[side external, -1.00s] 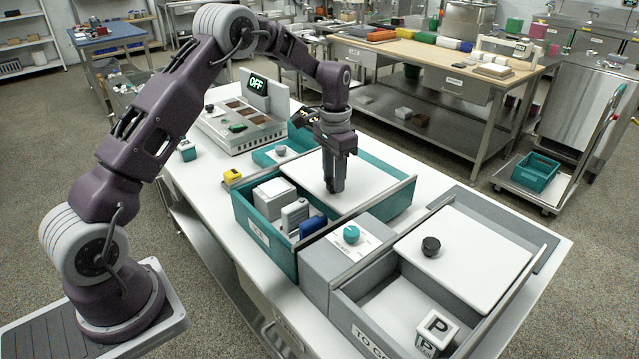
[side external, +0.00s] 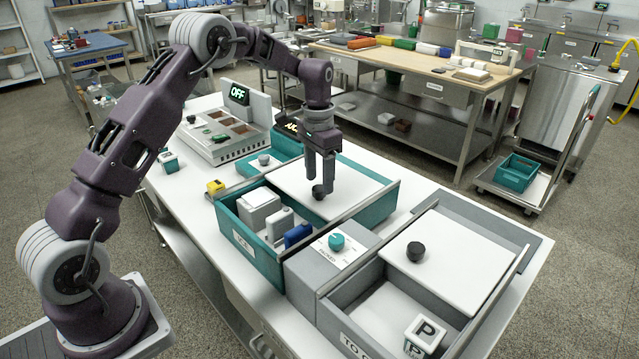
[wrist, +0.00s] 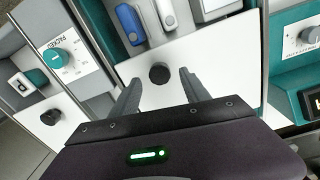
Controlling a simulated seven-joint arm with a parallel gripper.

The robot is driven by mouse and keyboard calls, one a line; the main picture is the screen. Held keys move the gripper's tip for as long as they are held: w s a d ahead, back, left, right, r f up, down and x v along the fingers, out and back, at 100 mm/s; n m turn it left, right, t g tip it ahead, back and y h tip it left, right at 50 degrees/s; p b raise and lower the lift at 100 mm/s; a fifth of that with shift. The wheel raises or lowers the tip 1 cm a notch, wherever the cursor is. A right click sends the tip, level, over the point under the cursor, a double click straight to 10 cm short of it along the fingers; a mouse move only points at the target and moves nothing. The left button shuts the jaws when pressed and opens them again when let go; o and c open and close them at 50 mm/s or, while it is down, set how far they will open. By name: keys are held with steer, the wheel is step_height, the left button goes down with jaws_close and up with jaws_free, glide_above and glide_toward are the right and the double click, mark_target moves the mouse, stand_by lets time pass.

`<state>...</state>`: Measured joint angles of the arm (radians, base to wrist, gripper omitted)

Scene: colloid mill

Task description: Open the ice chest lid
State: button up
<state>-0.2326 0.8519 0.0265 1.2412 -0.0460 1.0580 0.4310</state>
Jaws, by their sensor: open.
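The ice chest is a teal box (side external: 262,252) with a label on its front. Its flat white lid (side external: 352,184) covers the back part; the front part is uncovered. The lid carries a black knob (side external: 318,193), also seen in the wrist view (wrist: 159,73). My gripper (side external: 319,181) points down over the lid with its fingers apart, at the knob. In the wrist view, the knob appears just beyond the gap between the open fingertips (wrist: 158,82). Nothing is held. Whether a finger touches the knob cannot be told.
The chest's open front holds a white box (side external: 258,208), a pale container (side external: 280,226) and a blue item (side external: 298,236). A grey unit with a teal knob (side external: 337,241) stands beside it. Right of that is a grey bin with a white lid (side external: 440,262) and black knob.

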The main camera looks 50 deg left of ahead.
step_height(320, 180, up, 5)
steer(key=shift+f, duration=0.1)
steer(key=shift+r, duration=0.2)
steer(key=s+d+r+t, duration=0.1)
steer(key=s+d+r, duration=0.3)
steer(key=s+r, duration=0.3)
steer(key=s+d+r+t, duration=0.2)
steer(key=s+d+r, duration=0.1)
steer(key=s+r, duration=0.4)
steer(key=s+d+f+n+t, duration=0.1)
steer(key=s+d, duration=0.1)
steer(key=s, duration=0.8)
steer(key=s+d+f+t, duration=0.1)
steer(key=s+d, duration=0.1)
steer(key=s, duration=0.8)
steer(key=shift+s+d+n+t, duration=0.3)
steer(key=shift+d+n, duration=0.05)
steer(key=shift+n, duration=0.05)
